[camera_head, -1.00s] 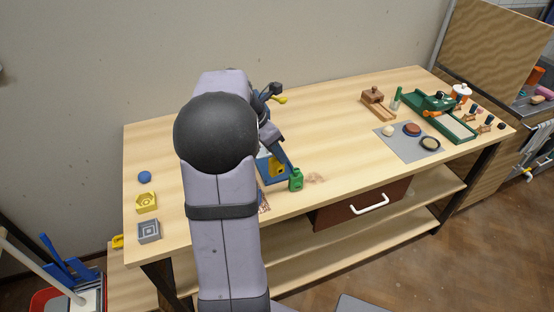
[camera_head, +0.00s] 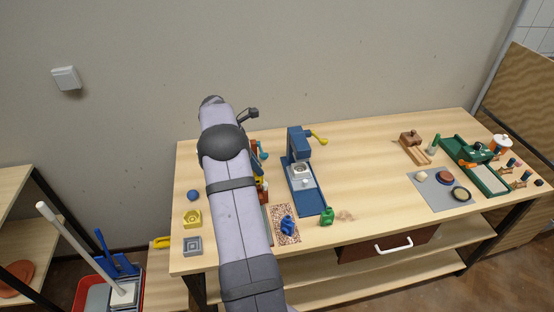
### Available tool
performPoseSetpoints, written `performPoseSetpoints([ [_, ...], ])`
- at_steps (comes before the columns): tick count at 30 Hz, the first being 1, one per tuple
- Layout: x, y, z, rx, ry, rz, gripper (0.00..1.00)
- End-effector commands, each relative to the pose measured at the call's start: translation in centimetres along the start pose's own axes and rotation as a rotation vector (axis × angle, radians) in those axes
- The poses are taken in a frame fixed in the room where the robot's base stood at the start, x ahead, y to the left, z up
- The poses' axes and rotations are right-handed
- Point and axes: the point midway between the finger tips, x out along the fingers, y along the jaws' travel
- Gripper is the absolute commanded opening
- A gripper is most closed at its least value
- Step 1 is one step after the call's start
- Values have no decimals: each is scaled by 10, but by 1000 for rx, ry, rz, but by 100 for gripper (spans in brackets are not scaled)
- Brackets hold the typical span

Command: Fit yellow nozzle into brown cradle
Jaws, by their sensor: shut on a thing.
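My arm (camera_head: 235,190) stretches up over the left part of the workbench and hides what lies behind it. A dark wrist part (camera_head: 249,113) shows just right of its top, but the gripper's fingers and anything between them are hidden. An orange-brown thing with small yellow and teal parts (camera_head: 263,186) peeks out at the arm's right edge, mostly covered. I cannot tell whether it is the brown cradle. I cannot make out the yellow nozzle for certain.
A blue press (camera_head: 298,143) with a yellow-knobbed lever stands right of my arm. A green bottle (camera_head: 326,216) and a speckled mat (camera_head: 291,211) with a blue thing lie in front.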

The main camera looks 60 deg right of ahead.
Motion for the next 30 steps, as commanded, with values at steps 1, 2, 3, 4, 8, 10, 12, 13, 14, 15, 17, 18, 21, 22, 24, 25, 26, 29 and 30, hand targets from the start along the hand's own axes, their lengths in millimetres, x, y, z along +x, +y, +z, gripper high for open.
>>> performPoseSetpoints([
  [1,-6,3,-6,2,-2,-3,0],
  [2,-7,4,-9,4,-3,-5,0],
  [3,-7,5,-12,8,-3,-6,0],
  [4,-8,6,-15,11,-4,-6,0],
  [8,-8,7,-21,15,-5,-9,0],
  [10,-8,8,-22,16,-6,-9,0],
  [12,-8,8,-22,17,-6,-9,0],
  [13,-7,8,-22,17,-6,-9,0],
  [14,-7,8,-22,17,-6,-9,0],
  [15,-6,8,-22,16,-5,-9,0],
  [17,-5,8,-23,16,-5,-9,0],
  [18,-4,8,-23,16,-5,-9,0],
  [21,-1,8,-24,16,-5,-9,0],
  [22,0,8,-25,16,-5,-8,0],
  [24,4,8,-26,16,-5,-9,0],
  [25,5,8,-27,16,-5,-9,0],
  [26,7,8,-28,16,-5,-9,0],
  [29,13,8,-30,16,-5,-9,0],
  [30,16,8,-32,16,-5,-9,0],
])
